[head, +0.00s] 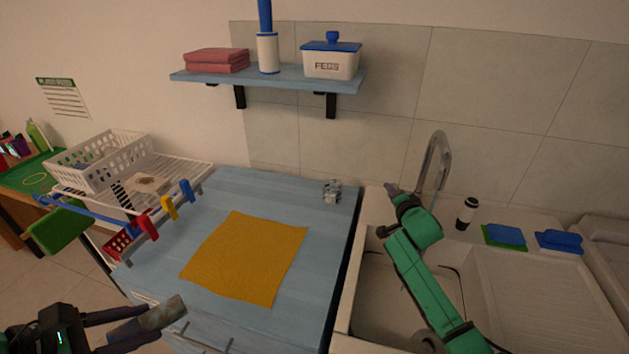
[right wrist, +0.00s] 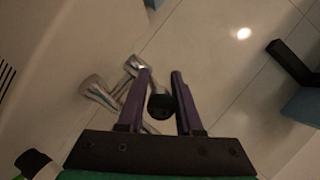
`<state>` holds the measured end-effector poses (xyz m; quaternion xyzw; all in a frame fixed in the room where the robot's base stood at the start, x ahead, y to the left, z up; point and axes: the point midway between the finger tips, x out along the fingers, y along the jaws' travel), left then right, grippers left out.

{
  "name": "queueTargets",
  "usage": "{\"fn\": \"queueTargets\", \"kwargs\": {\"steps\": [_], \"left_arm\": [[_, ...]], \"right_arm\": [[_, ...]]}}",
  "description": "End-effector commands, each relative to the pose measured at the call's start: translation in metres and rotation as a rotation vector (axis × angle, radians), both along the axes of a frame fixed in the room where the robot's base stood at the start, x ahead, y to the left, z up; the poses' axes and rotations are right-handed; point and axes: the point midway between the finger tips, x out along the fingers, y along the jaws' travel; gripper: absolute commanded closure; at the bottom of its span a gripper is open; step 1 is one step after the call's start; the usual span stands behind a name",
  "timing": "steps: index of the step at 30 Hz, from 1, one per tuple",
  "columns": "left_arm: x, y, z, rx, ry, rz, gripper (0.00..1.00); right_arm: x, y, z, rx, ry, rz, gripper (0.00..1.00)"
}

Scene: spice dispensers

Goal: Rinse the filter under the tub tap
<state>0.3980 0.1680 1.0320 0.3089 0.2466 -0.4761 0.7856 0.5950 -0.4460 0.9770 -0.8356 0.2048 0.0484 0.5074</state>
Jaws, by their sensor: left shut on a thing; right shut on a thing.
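My left gripper (head: 136,325) is at the bottom left of the head view, in front of the blue worktop. It is shut on a flat grey, dirty-looking piece (head: 168,311), which looks like the filter, held tilted. The steel tap (head: 437,160) arches at the back of the white tub (head: 385,300). My right gripper (head: 394,190) is beside the tap, its arm crossing over the tub. In the right wrist view its purple fingers (right wrist: 164,83) are closed on a dark round knob (right wrist: 160,106) next to the metal tap parts (right wrist: 103,90). No water is visible.
A yellow cloth (head: 245,258) lies on the blue worktop (head: 320,230), with a small metallic object (head: 332,191) behind it. A white drying rack (head: 165,180) with coloured pegs stands left. A dark bottle (head: 467,212) and blue-green sponges (head: 505,236) sit right of the tap.

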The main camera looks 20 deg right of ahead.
Motion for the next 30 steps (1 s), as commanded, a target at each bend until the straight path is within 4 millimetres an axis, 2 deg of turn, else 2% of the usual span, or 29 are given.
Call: {"fn": "queueTargets", "kwargs": {"steps": [6,7,9,21,26,30], "left_arm": [[0.0,0.0,-0.002,0.0,0.0,0.0,1.0],[0.0,0.0,-0.002,0.0,0.0,0.0,1.0],[0.0,0.0,-0.002,0.0,0.0,0.0,1.0],[0.0,0.0,-0.002,0.0,0.0,0.0,1.0],[0.0,0.0,-0.002,0.0,0.0,0.0,1.0],[0.0,0.0,-0.004,0.0,0.0,0.0,1.0]], "right_arm": [[0.0,0.0,-0.002,0.0,0.0,0.001,1.0],[0.0,0.0,-0.002,0.001,-0.001,0.001,0.62],[0.0,0.0,-0.002,0.0,0.0,0.001,0.36],[-0.004,0.001,0.0,0.0,-0.002,0.001,0.36],[-0.023,0.008,0.005,0.0,-0.001,0.002,0.36],[-0.048,0.016,0.012,0.001,0.0,0.002,0.36]]}}
